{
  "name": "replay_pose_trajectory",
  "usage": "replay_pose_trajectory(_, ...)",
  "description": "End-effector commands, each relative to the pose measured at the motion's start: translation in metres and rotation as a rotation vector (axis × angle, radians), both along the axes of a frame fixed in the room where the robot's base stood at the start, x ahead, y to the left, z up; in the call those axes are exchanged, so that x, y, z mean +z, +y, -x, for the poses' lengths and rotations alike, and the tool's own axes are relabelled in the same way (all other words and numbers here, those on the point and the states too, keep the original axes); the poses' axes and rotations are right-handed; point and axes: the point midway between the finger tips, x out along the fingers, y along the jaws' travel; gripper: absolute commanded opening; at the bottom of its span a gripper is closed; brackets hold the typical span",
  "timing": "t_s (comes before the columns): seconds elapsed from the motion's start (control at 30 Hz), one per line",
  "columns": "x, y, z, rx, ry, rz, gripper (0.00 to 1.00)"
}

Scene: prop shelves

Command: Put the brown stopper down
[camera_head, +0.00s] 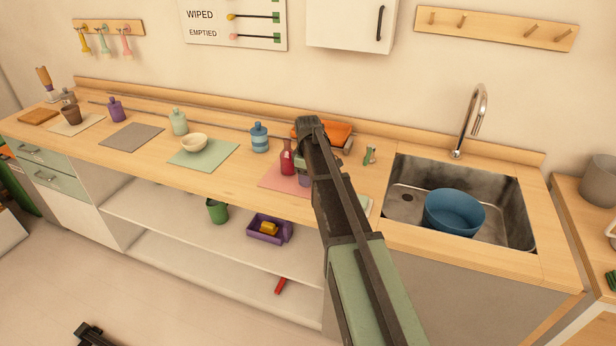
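I cannot make out a brown stopper in this view. My arm reaches up from the lower right over the counter (240,187), and its dark far end is above the pink mat (272,181). The fingertips of my gripper are hidden behind the arm, so I cannot see whether it is open or holds anything. A red bottle (287,160) stands on the pink mat, just left of the arm. A small purple thing beside it is partly covered by the arm.
A blue striped bottle (259,138), a bowl (194,142) on a green mat, a green bottle (179,122) and a purple bottle (115,110) stand to the left. The grey mat (132,137) is bare. A blue basin (454,212) sits in the sink (407,175) at right.

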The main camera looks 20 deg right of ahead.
Motion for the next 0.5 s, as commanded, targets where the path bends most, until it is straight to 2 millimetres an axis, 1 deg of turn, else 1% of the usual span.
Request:
replay_pose_trajectory(0.23, 0.0, 0.0, 0.0, 0.0, 0.0, 0.0, 0.52)
replay_pose_trajectory(0.33, 0.004, 0.0, 0.0, 0.0, 0.0, 0.0, 0.52)
replay_pose_trajectory(0.43, 0.016, 0.0, 0.0, 0.0, 0.0, 0.0, 0.52)
replay_pose_trajectory(0.5, 0.03, 0.0, 0.0, 0.0, 0.0, 0.0, 0.52)
